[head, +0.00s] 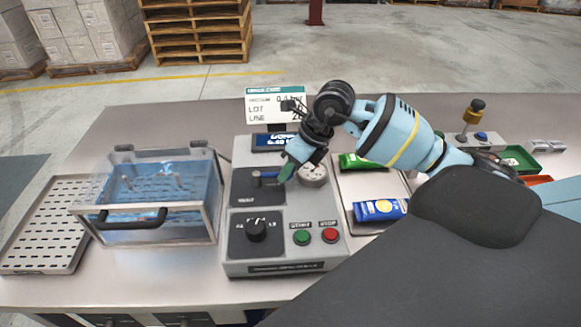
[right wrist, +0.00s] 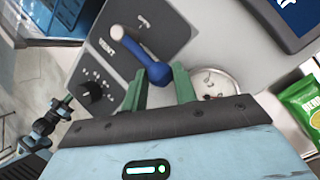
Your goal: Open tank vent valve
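The vent valve is a blue lever (right wrist: 145,60) on a dark plate marked VENT, with a pale round piece at its far end in the right wrist view. In the head view the lever (head: 266,174) lies roughly level across the plate on the grey control box (head: 235,222). My right gripper (right wrist: 158,82) is open, its two green fingers apart on either side of the lever's rounded blue end. I cannot tell whether either finger touches it. In the head view the right gripper (head: 287,170) comes down from the upper right over the lever's right end.
A pressure gauge (head: 314,174) sits right beside the gripper. A black knob (head: 256,229), a green START button (head: 301,237) and a red STOP button (head: 330,235) are nearer. A clear water tank (head: 160,190) stands left. A tray with packets (head: 382,209) is right.

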